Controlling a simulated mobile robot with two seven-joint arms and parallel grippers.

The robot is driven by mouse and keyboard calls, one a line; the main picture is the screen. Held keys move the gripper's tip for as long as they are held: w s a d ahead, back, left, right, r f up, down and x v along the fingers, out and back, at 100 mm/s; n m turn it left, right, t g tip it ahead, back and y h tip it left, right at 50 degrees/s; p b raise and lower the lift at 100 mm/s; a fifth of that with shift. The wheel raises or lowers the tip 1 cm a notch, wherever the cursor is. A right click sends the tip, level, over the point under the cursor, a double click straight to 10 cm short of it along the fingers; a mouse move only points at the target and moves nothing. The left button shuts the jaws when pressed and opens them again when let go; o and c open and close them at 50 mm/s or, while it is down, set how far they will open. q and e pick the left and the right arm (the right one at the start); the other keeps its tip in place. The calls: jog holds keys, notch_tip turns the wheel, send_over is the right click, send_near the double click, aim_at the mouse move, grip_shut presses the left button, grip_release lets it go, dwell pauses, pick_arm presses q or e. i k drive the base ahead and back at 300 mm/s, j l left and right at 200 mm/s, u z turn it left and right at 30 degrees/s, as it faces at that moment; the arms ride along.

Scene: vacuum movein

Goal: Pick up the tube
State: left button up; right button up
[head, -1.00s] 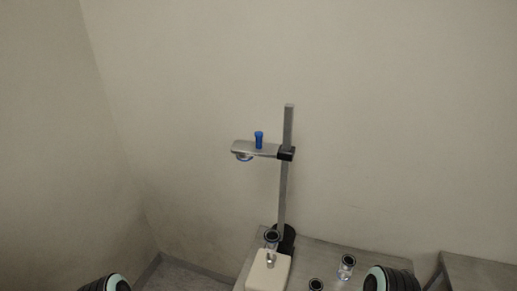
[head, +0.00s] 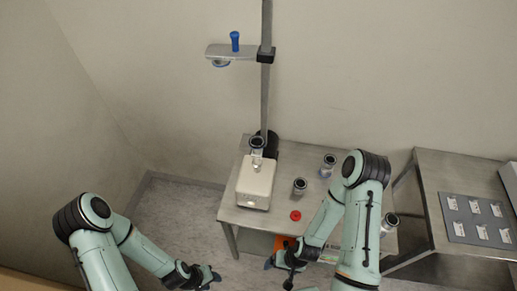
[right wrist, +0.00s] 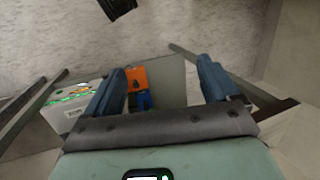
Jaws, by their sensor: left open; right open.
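Several short clear cylinders with dark rims, which may include the tube, show in the head view. One cylinder (head: 256,145) is on the white device (head: 255,183), one (head: 299,186) stands mid-table, one (head: 328,164) is further back and one (head: 389,222) is at the right, partly behind my right arm. I cannot tell which is the tube. My left gripper (head: 207,277) is low over the floor, open and empty, left of the table. My right gripper (head: 278,264) is open at the table's front edge; its two fingers (right wrist: 163,88) show nothing between them in the right wrist view.
A metal stand (head: 266,85) with a blue-knobbed arm (head: 235,42) rises behind the device. A red disc (head: 295,216) lies on the table (head: 240,215). A second table (head: 430,175) with a grey panel (head: 465,230) stands right. An orange item (right wrist: 136,76) is below.

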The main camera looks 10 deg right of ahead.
aim_at(390, 221)
jog(key=z, duration=2.2)
jog(key=u, duration=1.85)
jog(key=z, duration=1.85)
jog(key=l+z, duration=0.1)
jog(key=l, duration=0.25)
jog(key=i, duration=0.05)
